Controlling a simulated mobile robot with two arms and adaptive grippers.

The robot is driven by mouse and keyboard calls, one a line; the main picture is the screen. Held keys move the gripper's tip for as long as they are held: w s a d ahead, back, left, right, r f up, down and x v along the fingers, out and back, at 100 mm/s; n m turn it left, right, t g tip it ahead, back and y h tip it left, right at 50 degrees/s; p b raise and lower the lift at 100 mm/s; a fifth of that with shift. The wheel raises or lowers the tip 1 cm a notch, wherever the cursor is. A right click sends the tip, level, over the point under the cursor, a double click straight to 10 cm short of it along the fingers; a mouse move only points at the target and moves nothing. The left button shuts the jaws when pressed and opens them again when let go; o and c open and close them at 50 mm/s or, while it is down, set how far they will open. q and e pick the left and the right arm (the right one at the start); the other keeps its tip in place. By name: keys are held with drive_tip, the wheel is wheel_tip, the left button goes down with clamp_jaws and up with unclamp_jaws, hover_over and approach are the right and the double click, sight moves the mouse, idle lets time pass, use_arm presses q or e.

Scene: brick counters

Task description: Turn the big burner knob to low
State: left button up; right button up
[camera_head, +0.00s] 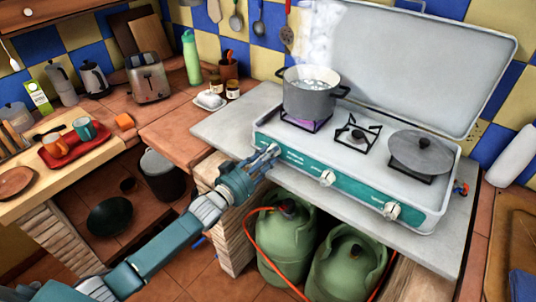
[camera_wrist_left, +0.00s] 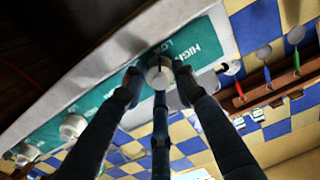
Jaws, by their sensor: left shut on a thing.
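The camping stove has a teal front panel (camera_head: 359,192) with a row of white knobs. My left gripper (camera_head: 270,157) is at the leftmost knob, which its fingers largely hide in the head view. In the left wrist view the gripper (camera_wrist_left: 158,76) has its fingers closed around this pale round knob (camera_wrist_left: 160,74). The words HIGH and LOW show on the panel beside it; the knob's pointer cannot be read. A steaming grey pot (camera_head: 308,97) stands on the left burner, over a purple flame (camera_head: 306,125). My right gripper is not in view.
The middle knob (camera_head: 327,177) and right knob (camera_head: 391,210) are free. Green gas bottles (camera_head: 286,245) with an orange hose stand below the counter, right of my left forearm.

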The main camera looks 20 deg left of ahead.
use_arm(q)
drive_tip(key=shift+w+r+n, duration=0.1)
drive_tip(key=shift+r+n, duration=0.25)
drive_tip(key=shift+n, duration=0.25)
drive_tip(key=shift+r, duration=0.1)
drive_tip(key=o, duration=1.1)
drive_tip(key=shift+o, duration=0.2)
drive_tip(key=shift+f, duration=0.2)
drive_tip(key=shift+a+f, duration=0.1)
drive_tip(key=shift+s, duration=0.35)
drive_tip(key=v, duration=1.1)
drive_tip(key=shift+s, duration=0.2)
drive_tip(key=shift+a, duration=0.1)
